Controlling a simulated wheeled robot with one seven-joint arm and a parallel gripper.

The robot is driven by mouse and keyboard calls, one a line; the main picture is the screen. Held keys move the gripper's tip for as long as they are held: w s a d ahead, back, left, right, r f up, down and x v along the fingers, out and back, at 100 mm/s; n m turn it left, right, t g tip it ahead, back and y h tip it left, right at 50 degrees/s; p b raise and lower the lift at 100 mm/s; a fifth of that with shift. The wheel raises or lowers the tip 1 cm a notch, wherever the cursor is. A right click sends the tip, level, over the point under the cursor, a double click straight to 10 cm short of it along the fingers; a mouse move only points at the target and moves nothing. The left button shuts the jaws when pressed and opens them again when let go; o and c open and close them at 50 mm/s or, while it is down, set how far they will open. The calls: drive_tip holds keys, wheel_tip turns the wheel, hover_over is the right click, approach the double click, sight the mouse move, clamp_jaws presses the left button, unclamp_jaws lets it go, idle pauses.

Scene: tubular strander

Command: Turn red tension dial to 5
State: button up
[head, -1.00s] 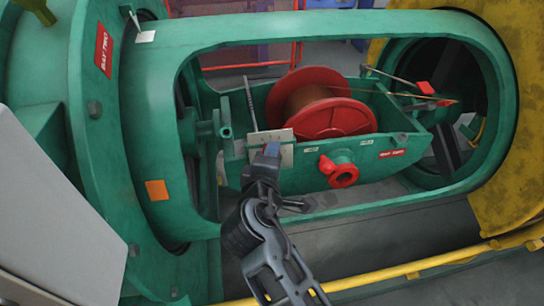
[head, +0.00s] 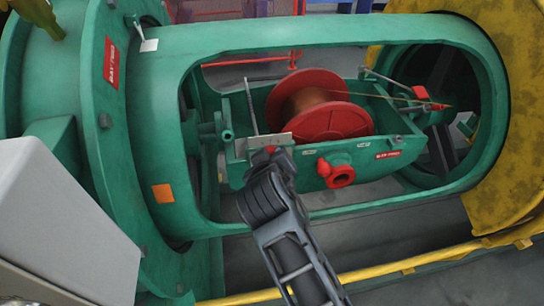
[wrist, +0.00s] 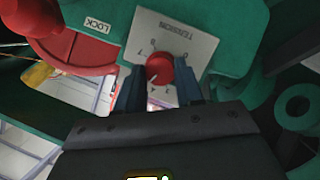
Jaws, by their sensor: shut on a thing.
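The red tension dial (wrist: 159,68) sits on a pale plate (wrist: 193,38) marked TENSION, with small numbers around it. A light pointer mark on the dial points to the lower left; which number it meets is too small to tell. My gripper (wrist: 159,84) has one dark finger on each side of the dial and is shut on it. In the head view my gripper (head: 270,158) is against the plate (head: 257,140) on the green cradle's front wall, hiding most of the dial.
A red spool (head: 335,120) lies in the green cradle (head: 385,165), with a red flanged knob (head: 340,175) to the right of my gripper. A LOCK label (wrist: 98,25) is beside the plate. The green tube frame (head: 300,42) surrounds the opening. A yellow rail (head: 400,265) runs in front.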

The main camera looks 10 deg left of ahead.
drive_tip(key=shift+d+m, duration=0.1)
drive_tip(key=shift+m, duration=0.6)
drive_tip(key=shift+f, duration=0.1)
drive_tip(key=o, duration=1)
drive_tip(key=shift+o, duration=0.2)
drive_tip(key=v, duration=0.7)
drive_tip(key=shift+s+r+p, duration=0.25)
drive_tip(key=shift+r+p, duration=0.15)
drive_tip(key=shift+p, duration=0.05)
drive_tip(key=shift+d, duration=0.15)
